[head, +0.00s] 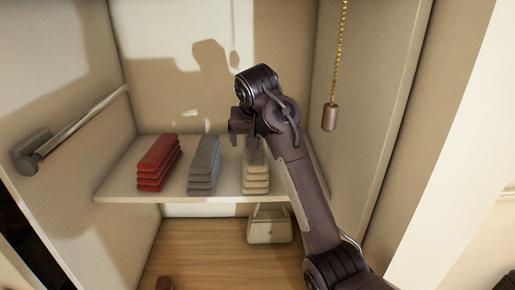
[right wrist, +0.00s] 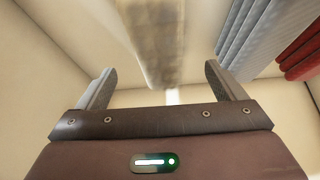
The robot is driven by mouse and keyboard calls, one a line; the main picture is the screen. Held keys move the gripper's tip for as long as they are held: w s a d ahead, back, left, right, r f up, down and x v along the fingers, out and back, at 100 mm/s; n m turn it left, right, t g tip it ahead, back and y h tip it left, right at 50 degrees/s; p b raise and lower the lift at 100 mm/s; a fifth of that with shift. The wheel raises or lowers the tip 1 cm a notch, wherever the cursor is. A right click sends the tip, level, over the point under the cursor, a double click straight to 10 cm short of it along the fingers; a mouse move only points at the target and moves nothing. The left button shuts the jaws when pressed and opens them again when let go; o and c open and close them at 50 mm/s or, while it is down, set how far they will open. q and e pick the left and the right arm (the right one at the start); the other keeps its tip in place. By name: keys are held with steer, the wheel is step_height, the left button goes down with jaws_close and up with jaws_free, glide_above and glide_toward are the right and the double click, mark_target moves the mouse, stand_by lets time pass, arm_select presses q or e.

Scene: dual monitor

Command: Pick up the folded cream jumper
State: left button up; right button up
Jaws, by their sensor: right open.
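A stack of folded cream jumpers (head: 256,182) lies at the right end of the white shelf (head: 125,188). My right arm reaches in from the lower right, and its gripper (head: 245,132) is over the back part of the cream stack, hiding some of it. In the right wrist view the right gripper (right wrist: 158,85) is open, its two fingers wide apart with nothing between them. The cream stack (right wrist: 155,40) shows blurred and close, beyond and between the fingertips, apart from both. My left gripper is not in view.
Grey folded clothes (head: 204,165) and red folded clothes (head: 158,162) are stacked left of the cream ones. A cream bag (head: 269,226) stands below the shelf. A rail (head: 80,125) is on the left wall, and a pull chain (head: 330,115) hangs at right.

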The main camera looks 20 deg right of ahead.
mark_target(254, 151)
steer(key=shift+a+f, duration=0.1)
steer(key=shift+f, duration=0.35)
steer(key=shift+w+a+f, duration=0.1)
steer(key=shift+a+f, duration=0.25)
steer(key=shift+f, duration=0.25)
steer(key=x, duration=0.4)
steer(key=shift+w+d+r, duration=0.15)
steer(key=shift+w+d, duration=0.1)
steer(key=shift+d, duration=0.15)
steer(key=shift+w+d, duration=0.1)
steer(key=shift+w, duration=0.05)
steer(key=shift+s+a, duration=0.25)
steer(key=c, duration=0.4)
steer(key=shift+w+d, duration=0.1)
steer(key=c, duration=0.7)
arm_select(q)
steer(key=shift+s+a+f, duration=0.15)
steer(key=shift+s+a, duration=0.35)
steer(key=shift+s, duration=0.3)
arm_select(e)
steer(key=shift+c, duration=0.9)
